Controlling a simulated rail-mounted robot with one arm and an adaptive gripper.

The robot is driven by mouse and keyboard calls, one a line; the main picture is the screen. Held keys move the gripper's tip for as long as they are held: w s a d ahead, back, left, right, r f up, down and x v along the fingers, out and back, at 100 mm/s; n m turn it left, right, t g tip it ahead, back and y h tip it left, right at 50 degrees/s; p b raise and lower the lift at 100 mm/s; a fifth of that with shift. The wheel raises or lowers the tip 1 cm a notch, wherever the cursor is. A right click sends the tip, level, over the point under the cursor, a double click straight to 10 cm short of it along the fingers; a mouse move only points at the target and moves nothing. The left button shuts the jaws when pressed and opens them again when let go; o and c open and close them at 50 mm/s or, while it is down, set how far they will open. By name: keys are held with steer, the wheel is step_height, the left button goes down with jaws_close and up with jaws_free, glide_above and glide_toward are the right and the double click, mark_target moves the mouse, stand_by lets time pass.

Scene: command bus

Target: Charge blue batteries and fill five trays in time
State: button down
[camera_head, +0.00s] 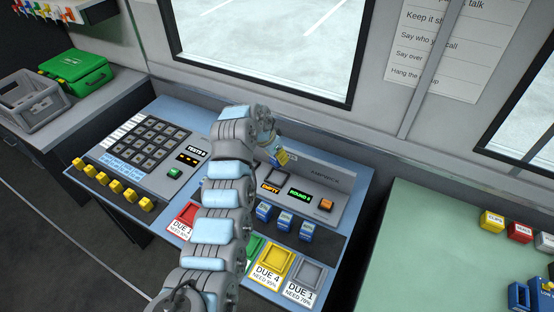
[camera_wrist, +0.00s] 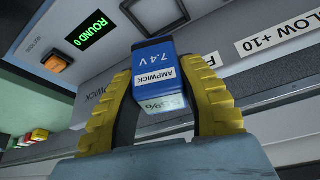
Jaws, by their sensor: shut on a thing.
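My gripper (camera_head: 276,150) is at the upper part of the charger console (camera_head: 345,185), mostly behind my arm. In the wrist view its yellow fingers (camera_wrist: 160,110) are shut on a blue battery (camera_wrist: 158,70) marked AMPWICK 7.4 V; its percent label is hard to read. Three blue batteries (camera_head: 285,220) stand in a row in front of the console. A yellow tray (camera_head: 279,257) reads DUE 4, NEED 95%. A grey tray (camera_head: 307,272) reads DUE 1, NEED 70%. My arm partly hides a red tray (camera_head: 188,213) and a green tray (camera_head: 253,246).
The console shows EMPTY and ROUND 0 displays (camera_head: 300,194) and an orange button (camera_head: 326,204). Left are a keypad (camera_head: 158,143), a green button (camera_head: 174,172) and several yellow blocks (camera_head: 115,186). A green table (camera_head: 430,240) at right holds several coloured blocks near its right side.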

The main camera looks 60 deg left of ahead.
steer(key=shift+w+a+f+m, duration=0.1)
steer(key=shift+a+f+m, duration=0.2)
steer(key=shift+m, duration=0.2)
steer(key=shift+d+f+b, duration=0.1)
steer(key=shift+f+b, duration=0.4)
steer(key=shift+f, duration=2.85)
steer(key=shift+f+b, duration=0.4)
steer(key=shift+f, duration=0.15)
steer(key=c, duration=0.6)
jaws_free()
steer(key=shift+r, duration=0.15)
steer(key=v, duration=1.1)
steer(key=shift+r, duration=0.3)
